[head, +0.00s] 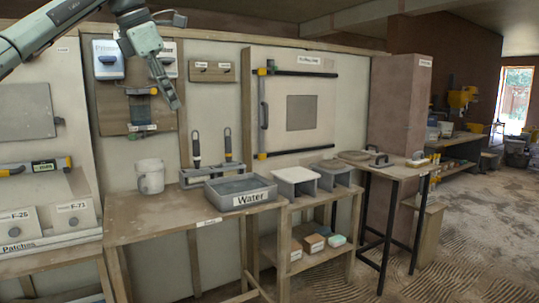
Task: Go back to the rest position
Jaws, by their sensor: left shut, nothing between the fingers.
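My left gripper (173,98) comes in from the upper left on its grey arm. It hangs in front of the wall board, well above the workbench, with its fingers together and nothing held. It partly covers the labelled white boxes on the board. My right gripper does not show in the head view.
A small black-legged table (394,170) stands to the right. Patch boxes (76,214) stand at left. The floor at right (470,240) is clear.

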